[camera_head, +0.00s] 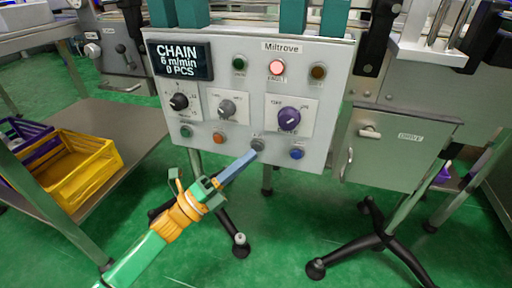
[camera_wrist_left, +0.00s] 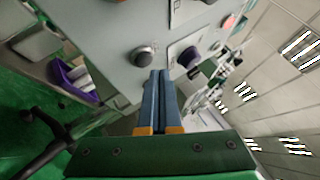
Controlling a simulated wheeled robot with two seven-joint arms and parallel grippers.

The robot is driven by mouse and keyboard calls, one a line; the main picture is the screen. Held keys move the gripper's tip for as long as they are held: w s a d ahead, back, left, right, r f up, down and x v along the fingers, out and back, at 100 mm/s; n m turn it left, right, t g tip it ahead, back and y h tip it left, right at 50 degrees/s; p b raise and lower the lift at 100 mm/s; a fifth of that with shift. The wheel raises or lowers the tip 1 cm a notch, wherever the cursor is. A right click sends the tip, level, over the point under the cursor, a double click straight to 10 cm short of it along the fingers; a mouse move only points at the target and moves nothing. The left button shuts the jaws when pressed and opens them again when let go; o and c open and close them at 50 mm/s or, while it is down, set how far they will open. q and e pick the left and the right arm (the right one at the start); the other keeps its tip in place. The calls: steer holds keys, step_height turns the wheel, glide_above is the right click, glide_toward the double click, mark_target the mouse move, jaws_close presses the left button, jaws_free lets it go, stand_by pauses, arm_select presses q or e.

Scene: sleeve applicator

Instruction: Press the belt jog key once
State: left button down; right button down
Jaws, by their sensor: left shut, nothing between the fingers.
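The grey control panel (camera_head: 240,110) carries a display reading "CHAIN 6 m/min 0 PCS" and the name Miltrove. Its lower row has a green button (camera_head: 186,131), an orange button (camera_head: 219,138), a grey button (camera_head: 257,144) and a blue button (camera_head: 297,153). Their labels are too small to read, so I cannot tell which is the belt jog key. My left gripper (camera_head: 253,154) is shut and empty, its blue fingertips at or just below the grey button. Contact is unclear. The shut fingers also show in the left wrist view (camera_wrist_left: 161,72). My right gripper is not in view.
Above the lower row are a black knob (camera_head: 179,101), a grey knob (camera_head: 227,108) and a purple knob (camera_head: 289,118). A lit red lamp (camera_head: 277,68) is at upper centre. A cabinet marked DRIVE (camera_head: 400,145) stands right; a yellow crate (camera_head: 75,165) sits left.

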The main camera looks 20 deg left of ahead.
arm_select(q)
steer(key=shift+w, duration=0.4)
steer(key=shift+w+b, duration=0.4)
steer(key=shift+b, duration=0.1)
stand_by(0.5)
stand_by(0.4)
steer(key=shift+s+p, duration=0.45)
steer(key=shift+s, duration=0.35)
steer(key=s+p, duration=0.2)
steer(key=s, duration=0.3)
steer(key=shift+a, duration=0.1)
